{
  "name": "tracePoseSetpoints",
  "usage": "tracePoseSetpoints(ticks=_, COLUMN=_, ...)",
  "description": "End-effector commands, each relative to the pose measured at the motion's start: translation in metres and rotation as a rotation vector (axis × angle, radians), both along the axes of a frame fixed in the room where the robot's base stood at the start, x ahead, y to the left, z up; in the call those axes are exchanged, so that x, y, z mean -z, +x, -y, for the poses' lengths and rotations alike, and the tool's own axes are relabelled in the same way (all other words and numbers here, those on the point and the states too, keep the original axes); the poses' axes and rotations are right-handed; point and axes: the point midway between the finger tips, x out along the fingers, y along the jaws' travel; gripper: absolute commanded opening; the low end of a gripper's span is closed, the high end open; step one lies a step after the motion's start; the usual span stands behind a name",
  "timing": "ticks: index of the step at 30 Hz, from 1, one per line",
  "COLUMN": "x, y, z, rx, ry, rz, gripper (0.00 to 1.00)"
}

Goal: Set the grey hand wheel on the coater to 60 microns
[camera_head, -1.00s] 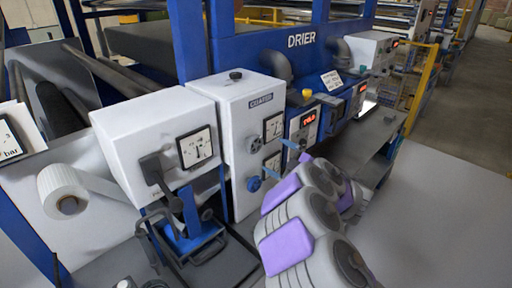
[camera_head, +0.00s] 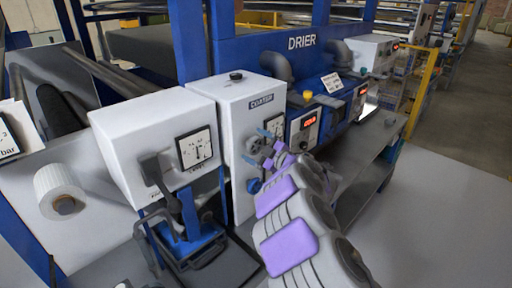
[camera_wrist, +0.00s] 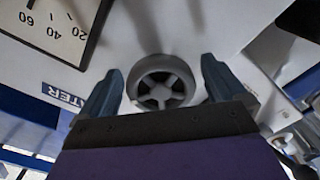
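The grey hand wheel (camera_head: 254,145) is on the front of the white coater cabinet (camera_head: 240,110). In the wrist view the spoked wheel (camera_wrist: 161,83) sits between my two fingertips. My gripper (camera_head: 259,147) is open, one finger on each side of the wheel; I cannot tell whether they touch it.
A white box with a large dial (camera_head: 196,148) and a dark lever (camera_head: 158,172) stand to the left. Control boxes with red displays (camera_head: 309,122) are to the right. The floor (camera_head: 440,210) at right is clear.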

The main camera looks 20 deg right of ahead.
Motion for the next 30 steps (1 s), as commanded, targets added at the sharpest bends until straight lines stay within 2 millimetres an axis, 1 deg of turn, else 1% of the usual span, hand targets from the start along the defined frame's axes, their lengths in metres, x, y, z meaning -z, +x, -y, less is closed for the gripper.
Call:
tracePoseSetpoints(ticks=1, x=0.0001, y=-0.0001, z=0.0001, rx=0.0, ry=0.0, rz=0.0, gripper=0.93)
tracePoseSetpoints(ticks=2, x=0.0001, y=-0.0001, z=0.0001, rx=0.0, ry=0.0, rz=0.0, gripper=0.9)
tracePoseSetpoints(ticks=15, x=0.0001, y=-0.0003, z=0.0, rx=0.0, ry=0.0, rz=0.0, gripper=0.48)
tracePoseSetpoints(ticks=23, x=-0.0006, y=-0.0003, z=0.0, rx=-0.001, ry=-0.053, rz=0.018, gripper=0.47)
tracePoseSetpoints(ticks=30, x=0.0004, y=-0.0004, z=0.0, rx=-0.001, ry=-0.057, rz=0.02, gripper=0.47)
